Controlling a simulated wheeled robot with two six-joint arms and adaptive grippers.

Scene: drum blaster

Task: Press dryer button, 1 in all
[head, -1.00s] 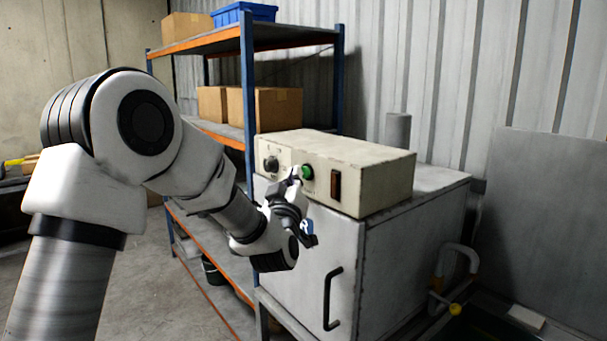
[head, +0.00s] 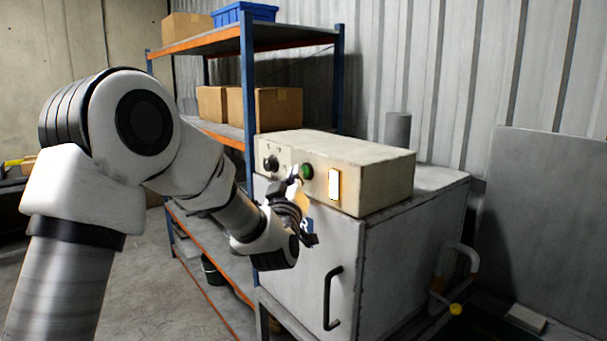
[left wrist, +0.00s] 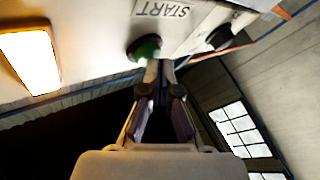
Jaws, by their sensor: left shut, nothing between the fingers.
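The dryer has a cream control box (head: 375,178) on top of a grey cabinet (head: 300,243). Its front carries a round green button (head: 306,172), a black knob (head: 271,163) and a rectangular indicator (head: 334,184), which glows bright white. The green button also shows in the left wrist view (left wrist: 146,47), beside a START label (left wrist: 163,9). My left gripper (head: 298,185) is shut and empty, its tips right by the green button. In the left wrist view the fingertips (left wrist: 160,68) overlap the button's lower edge; whether they touch it I cannot tell. My right gripper is not in view.
A blue and orange shelf rack (head: 249,95) with cardboard boxes (head: 272,108) and a blue crate (head: 245,12) stands behind and left of the dryer. A black door handle (head: 331,298) sticks out of the cabinet front. Open floor lies at the lower left.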

